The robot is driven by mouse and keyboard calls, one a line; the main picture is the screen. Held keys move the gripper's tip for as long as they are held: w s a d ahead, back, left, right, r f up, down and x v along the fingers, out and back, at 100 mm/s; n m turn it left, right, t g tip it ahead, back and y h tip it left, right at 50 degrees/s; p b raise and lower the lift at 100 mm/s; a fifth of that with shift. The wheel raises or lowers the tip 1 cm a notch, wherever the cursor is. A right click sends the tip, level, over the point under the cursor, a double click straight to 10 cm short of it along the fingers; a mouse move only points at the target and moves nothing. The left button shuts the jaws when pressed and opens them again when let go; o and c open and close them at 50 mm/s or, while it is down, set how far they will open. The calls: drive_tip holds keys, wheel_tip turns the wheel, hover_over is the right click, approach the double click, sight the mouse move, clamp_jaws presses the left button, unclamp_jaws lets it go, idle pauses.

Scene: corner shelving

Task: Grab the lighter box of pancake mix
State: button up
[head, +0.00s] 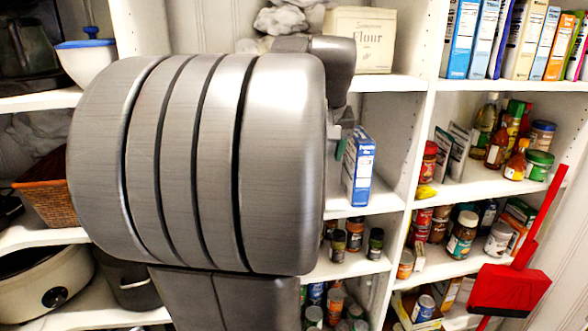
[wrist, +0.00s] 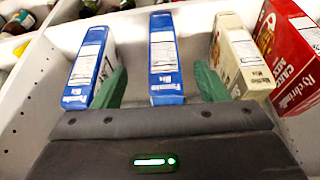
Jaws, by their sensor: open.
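In the wrist view, two blue-and-white boxes read pancake mix: one at the left (wrist: 92,62) and one in the middle (wrist: 165,62). Their blues look much alike there. A beige box (wrist: 232,60) stands to their right, its label partly readable as a mix. My gripper (wrist: 161,80) is open, with green fingers apart. In the picture the middle blue box lies between the fingers, and the left finger overlaps the left box's edge. I cannot tell whether they touch. In the head view one blue box (head: 359,170) shows; my arm hides the others and most of the gripper.
A red cake box (wrist: 285,50) stands at the wrist view's right. In the head view, jars (head: 355,235) fill the shelf below, a flour box (head: 361,40) stands above, and shelf dividers (head: 408,110) bound the bay. A red dustpan (head: 508,290) is at the right.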

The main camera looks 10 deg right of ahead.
drive_tip(key=p+x, duration=0.1)
drive_tip(key=x, duration=0.6)
drive_tip(key=shift+a, duration=0.25)
drive_tip(key=shift+w+r, duration=0.1)
drive_tip(key=shift+w, duration=0.05)
drive_tip(key=c, duration=1)
drive_tip(key=shift+c, duration=0.3)
